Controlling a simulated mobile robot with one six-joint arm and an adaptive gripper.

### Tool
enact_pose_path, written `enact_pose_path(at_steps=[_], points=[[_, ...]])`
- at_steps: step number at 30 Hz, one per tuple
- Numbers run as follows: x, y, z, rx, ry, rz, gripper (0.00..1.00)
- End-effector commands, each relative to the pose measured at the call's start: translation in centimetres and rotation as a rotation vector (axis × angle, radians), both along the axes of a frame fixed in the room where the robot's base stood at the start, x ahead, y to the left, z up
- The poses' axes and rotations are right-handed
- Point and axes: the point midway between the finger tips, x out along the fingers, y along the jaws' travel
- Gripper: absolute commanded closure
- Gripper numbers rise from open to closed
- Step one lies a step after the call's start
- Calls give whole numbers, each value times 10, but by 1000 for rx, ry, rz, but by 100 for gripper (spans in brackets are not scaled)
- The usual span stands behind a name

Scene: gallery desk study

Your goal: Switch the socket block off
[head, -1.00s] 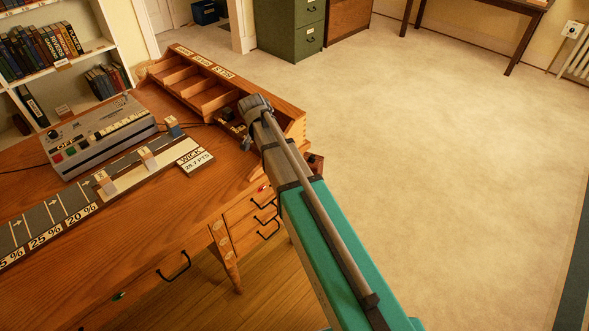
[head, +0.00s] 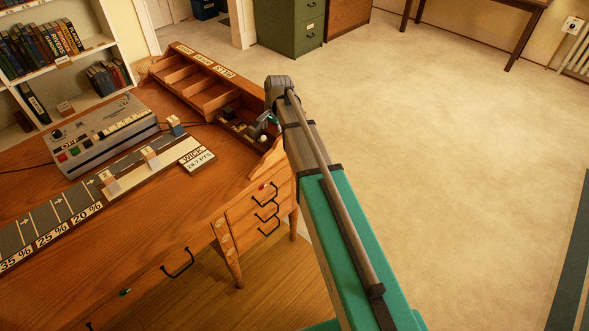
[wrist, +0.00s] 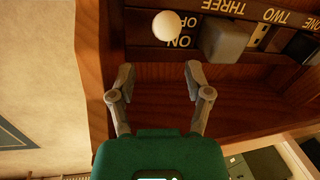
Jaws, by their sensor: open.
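The socket block (head: 236,126) is a dark strip in the right end of the desk's raised back compartments. In the wrist view the socket block (wrist: 149,52) appears upside down, with ON, OFF, THREE, TWO and ONE labels. A round white knob (wrist: 166,26) stands out by the ON and OFF labels; I cannot tell which way it is set. A grey plug (wrist: 223,40) sits beside it at THREE. My gripper (wrist: 159,72) is open and empty, its fingertips just short of the knob in the picture. In the head view my arm partly hides the gripper.
Wooden compartment walls (head: 212,98) and the desk's raised side enclose the block. A grey control box (head: 105,132) and a marked strip with small blocks (head: 62,212) lie on the desk to the left. Open carpet (head: 450,160) lies to the right.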

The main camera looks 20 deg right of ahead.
Motion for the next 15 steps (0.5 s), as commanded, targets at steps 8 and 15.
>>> enact_pose_path(at_steps=[8, 15], points=[[-4, -3, 28, -2, -1, 0, 35], [-7, -6, 47, -2, 0, -1, 35]])
